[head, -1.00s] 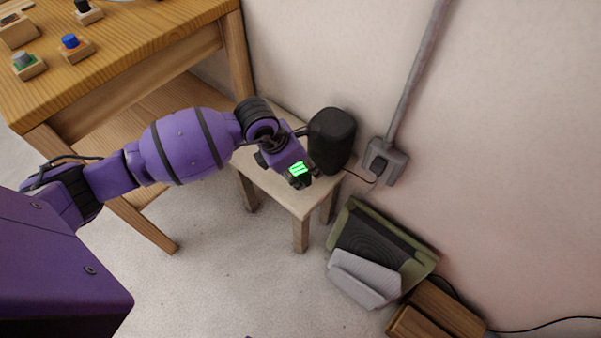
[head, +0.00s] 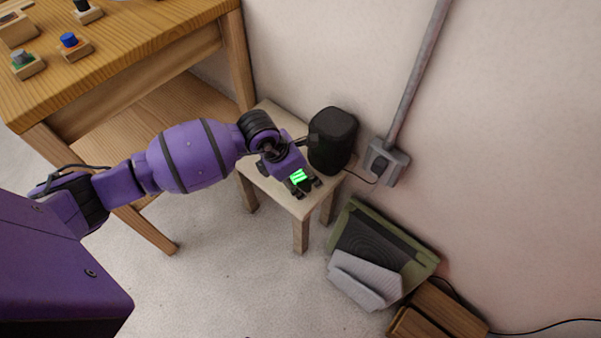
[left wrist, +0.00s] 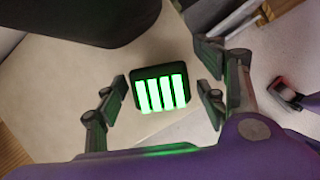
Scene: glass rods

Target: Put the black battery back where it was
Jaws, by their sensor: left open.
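The black battery (left wrist: 160,90), a small block with several glowing green bars, shows between the spread fingers of my left gripper in the left wrist view. Gaps show between it and both fingers. It appears to rest on the pale stool (head: 268,186); its underside is hidden. In the head view its green face (head: 299,177) shows near the stool's front corner. My left gripper (head: 305,188) is open over it. My right gripper is not in view.
A black rounded speaker-like box (head: 332,140) stands on the stool close beside my gripper, with a cable to the wall socket (head: 385,160). A wooden table (head: 130,55) stands at the left.

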